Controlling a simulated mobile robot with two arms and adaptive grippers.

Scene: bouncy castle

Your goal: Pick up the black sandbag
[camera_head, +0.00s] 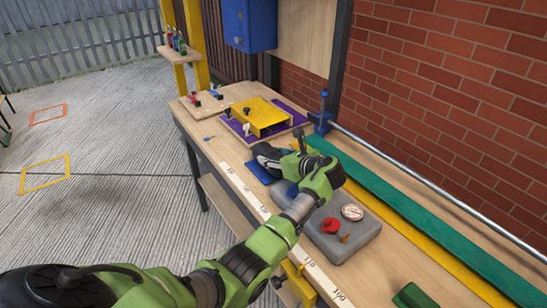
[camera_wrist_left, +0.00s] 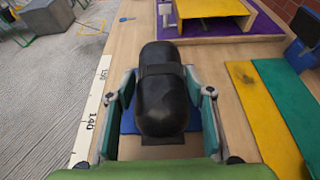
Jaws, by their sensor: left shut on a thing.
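The black sandbag (camera_wrist_left: 163,95) is a dark, rounded bag with a strap band around it. In the left wrist view it lies lengthwise between the two fingers of my left gripper (camera_wrist_left: 163,105), which is shut on it. In the head view the sandbag (camera_head: 266,155) shows at the tip of my left gripper (camera_head: 285,162), mostly hidden by the gripper. A blue mat (camera_wrist_left: 128,118) shows beneath it; I cannot tell whether the bag touches the mat. My right gripper is not in view.
A yellow stand (camera_head: 260,115) on a purple mat (camera_head: 287,109) is just beyond. A grey slab (camera_head: 345,244) with a red item (camera_head: 330,226) lies nearer. Green (camera_head: 400,208) and yellow strips run along the wall side. A measuring tape (camera_head: 255,203) lines the front edge.

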